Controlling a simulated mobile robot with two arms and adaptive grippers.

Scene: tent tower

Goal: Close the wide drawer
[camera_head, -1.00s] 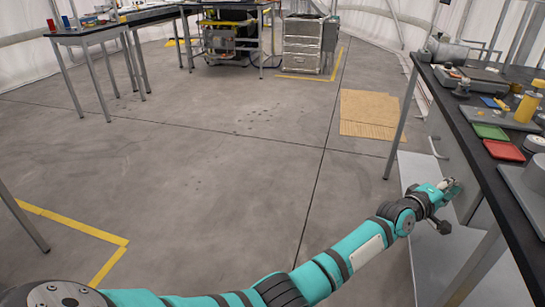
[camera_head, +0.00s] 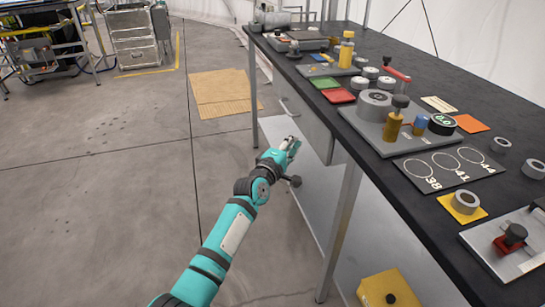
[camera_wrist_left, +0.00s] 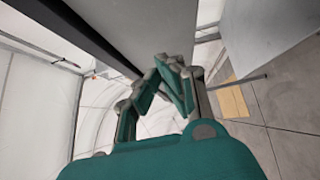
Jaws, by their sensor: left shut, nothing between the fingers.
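The wide drawer (camera_head: 310,128) is a grey front under the near-left edge of the black workbench, with a thin pale handle on it. I cannot clearly tell how far it stands out from the bench. My left gripper (camera_head: 293,143) is beside the lower part of this front, and whether they touch is unclear. In the left wrist view the left gripper (camera_wrist_left: 172,75) has its fingers together and empty, close to a grey panel (camera_wrist_left: 155,28) that may be the drawer. My right gripper is not in view.
The black workbench (camera_head: 440,95) carries several weights, a grey stand and coloured plates. A bench leg (camera_head: 342,225) and a pale lower shelf (camera_head: 300,200) are near my left arm. A yellow box (camera_head: 388,290) sits low. Floor on the left is clear, with a cardboard sheet (camera_head: 220,93).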

